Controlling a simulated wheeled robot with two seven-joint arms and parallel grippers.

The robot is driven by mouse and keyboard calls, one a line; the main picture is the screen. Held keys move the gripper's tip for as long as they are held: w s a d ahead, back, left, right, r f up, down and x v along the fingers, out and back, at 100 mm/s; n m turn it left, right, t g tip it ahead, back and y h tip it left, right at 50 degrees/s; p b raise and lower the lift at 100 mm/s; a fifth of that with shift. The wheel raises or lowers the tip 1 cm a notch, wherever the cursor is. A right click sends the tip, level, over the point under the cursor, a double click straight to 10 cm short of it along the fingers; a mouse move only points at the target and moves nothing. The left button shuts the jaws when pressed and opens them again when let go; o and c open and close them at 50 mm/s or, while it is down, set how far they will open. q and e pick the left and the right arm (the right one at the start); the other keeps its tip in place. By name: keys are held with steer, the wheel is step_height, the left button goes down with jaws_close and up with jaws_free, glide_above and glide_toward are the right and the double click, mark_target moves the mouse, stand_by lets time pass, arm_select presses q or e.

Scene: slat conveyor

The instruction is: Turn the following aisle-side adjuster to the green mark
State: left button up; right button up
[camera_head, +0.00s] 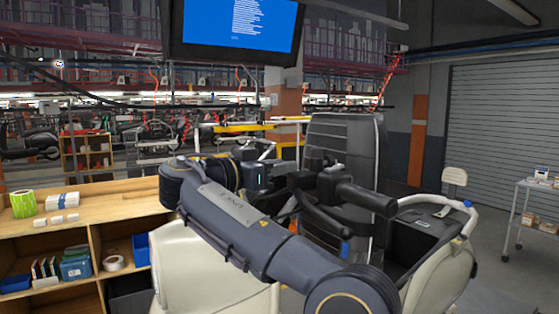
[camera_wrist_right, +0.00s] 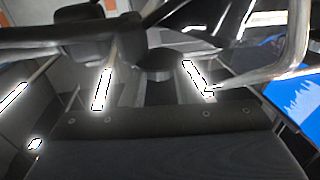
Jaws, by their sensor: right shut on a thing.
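My right arm comes in from the lower right of the head view and bends back at its wrist. My right gripper (camera_head: 292,182) is at the dark upper part of the scooter (camera_head: 440,272), just left of a black handlebar grip (camera_head: 366,198). It is shut on the adjuster, which the jaws and dark parts around it hide. I cannot make out the green mark. In the right wrist view a dark, blurred surface fills the lower part, with a bright metal tube (camera_wrist_right: 296,45) at the upper right. My left gripper is not in view.
A wooden shelf (camera_head: 95,208) with boxes and rolls stands at the left, close to the scooter's cream panels. A tall grey panel (camera_head: 345,135) rises behind the gripper. A screen (camera_head: 238,28) hangs above. A small cart (camera_head: 538,190) stands at the right; floor is free before it.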

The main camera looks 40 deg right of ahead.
steer(key=shift+g, duration=0.3)
steer(key=o, duration=1)
steer(key=shift+c, duration=0.2)
steer(key=a+b, duration=0.1)
steer(key=a, duration=0.6)
steer(key=shift+a, duration=0.4)
